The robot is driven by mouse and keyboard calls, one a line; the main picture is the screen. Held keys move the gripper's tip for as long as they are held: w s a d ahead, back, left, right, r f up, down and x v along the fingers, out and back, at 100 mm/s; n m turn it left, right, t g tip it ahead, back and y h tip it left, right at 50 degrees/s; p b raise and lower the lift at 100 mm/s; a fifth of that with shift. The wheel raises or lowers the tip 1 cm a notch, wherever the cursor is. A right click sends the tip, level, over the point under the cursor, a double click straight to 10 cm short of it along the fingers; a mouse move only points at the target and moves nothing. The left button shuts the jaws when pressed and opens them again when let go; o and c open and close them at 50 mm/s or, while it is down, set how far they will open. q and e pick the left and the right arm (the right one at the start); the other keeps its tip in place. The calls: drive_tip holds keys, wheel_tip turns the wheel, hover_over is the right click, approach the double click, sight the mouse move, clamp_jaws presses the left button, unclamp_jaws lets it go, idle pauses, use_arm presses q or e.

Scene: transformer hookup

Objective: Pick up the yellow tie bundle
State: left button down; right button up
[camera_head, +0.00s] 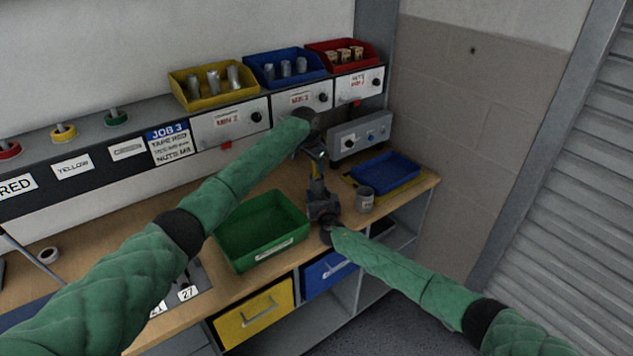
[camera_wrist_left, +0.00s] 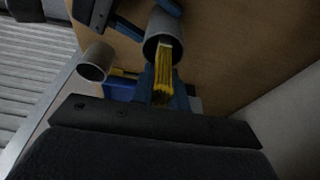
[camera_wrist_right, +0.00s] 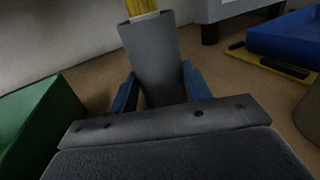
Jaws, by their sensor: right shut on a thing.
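The yellow tie bundle (camera_wrist_left: 163,65) stands in a grey cup (camera_wrist_right: 152,65), its end sticking out of the mouth; the bundle also shows at the top of the right wrist view (camera_wrist_right: 138,7). My right gripper (camera_head: 321,203) is shut on the cup, with blue fingers on both sides of it (camera_wrist_right: 160,90). My left gripper (camera_head: 317,158) is above the cup, its blue fingers on either side of the bundle's free end (camera_wrist_left: 165,92). It looks open; contact with the ties cannot be made out.
A green tray (camera_head: 262,228) is left of the grippers on the bench. A second grey cup (camera_head: 365,200) and a blue tray (camera_head: 386,170) are to the right. A grey control box (camera_head: 358,136) stands behind. Yellow, blue and red bins line the shelf above.

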use_arm(q)
drive_tip(key=shift+r, duration=0.1)
wheel_tip(320, 180, up, 18)
idle(0.7)
use_arm(e)
drive_tip(key=o, duration=1)
drive_tip(key=shift+o, duration=0.2)
drive_tip(key=shift+s, duration=0.1)
